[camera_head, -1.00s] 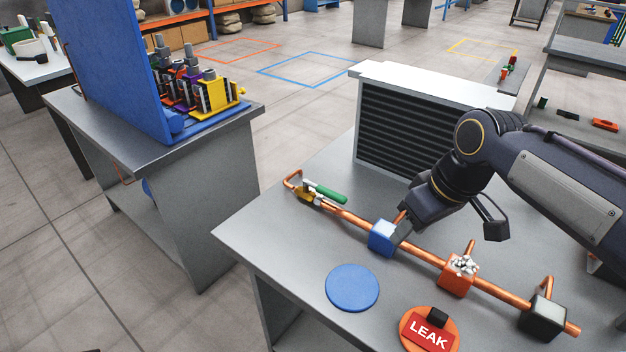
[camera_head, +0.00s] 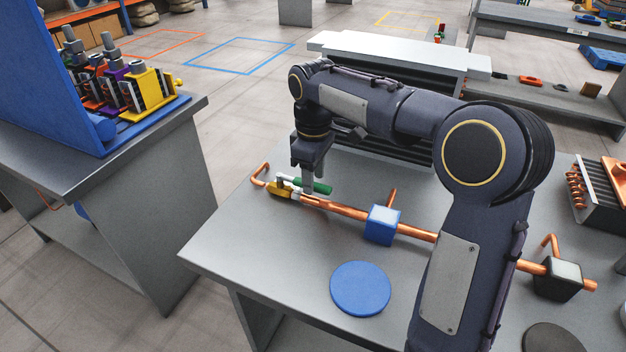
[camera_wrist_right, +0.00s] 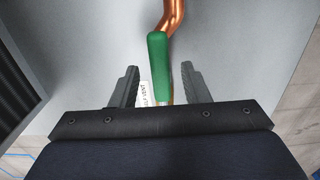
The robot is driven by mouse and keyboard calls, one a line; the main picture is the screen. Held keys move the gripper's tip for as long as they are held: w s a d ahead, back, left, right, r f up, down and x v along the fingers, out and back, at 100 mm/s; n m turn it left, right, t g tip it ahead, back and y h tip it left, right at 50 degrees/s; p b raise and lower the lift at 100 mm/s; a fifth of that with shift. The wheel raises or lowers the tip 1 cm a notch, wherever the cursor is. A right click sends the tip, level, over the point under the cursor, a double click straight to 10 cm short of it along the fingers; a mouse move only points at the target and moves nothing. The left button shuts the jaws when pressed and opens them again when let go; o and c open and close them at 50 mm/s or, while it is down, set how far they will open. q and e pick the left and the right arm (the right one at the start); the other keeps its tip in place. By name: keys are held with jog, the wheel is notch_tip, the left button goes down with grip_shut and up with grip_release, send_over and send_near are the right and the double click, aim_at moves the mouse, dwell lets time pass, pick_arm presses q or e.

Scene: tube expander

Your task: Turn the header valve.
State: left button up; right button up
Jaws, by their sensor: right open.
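The header valve has a green handle (camera_head: 318,187) and a yellow body (camera_head: 279,190). It sits at the left end of the copper header pipe (camera_head: 345,211) on the grey bench. My right gripper (camera_head: 308,187) points down at the valve, with its fingers partly hidden by my arm. In the right wrist view my right gripper (camera_wrist_right: 160,86) is open. The green handle (camera_wrist_right: 160,58) lies lengthwise between the two fingers, with a gap to each side. A white tag (camera_wrist_right: 145,94) with small print shows beside it. My left gripper is not in view.
A blue block (camera_head: 382,226) and a black block (camera_head: 557,280) sit on the pipe. A blue disc (camera_head: 360,288) lies in front. A white-topped finned unit (camera_head: 400,53) stands behind my arm. My forearm hides the pipe's middle. The bench's left front area is clear.

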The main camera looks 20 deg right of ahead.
jog(key=shift+f, duration=0.5)
jog(key=shift+c, duration=0.4)
grip_shut()
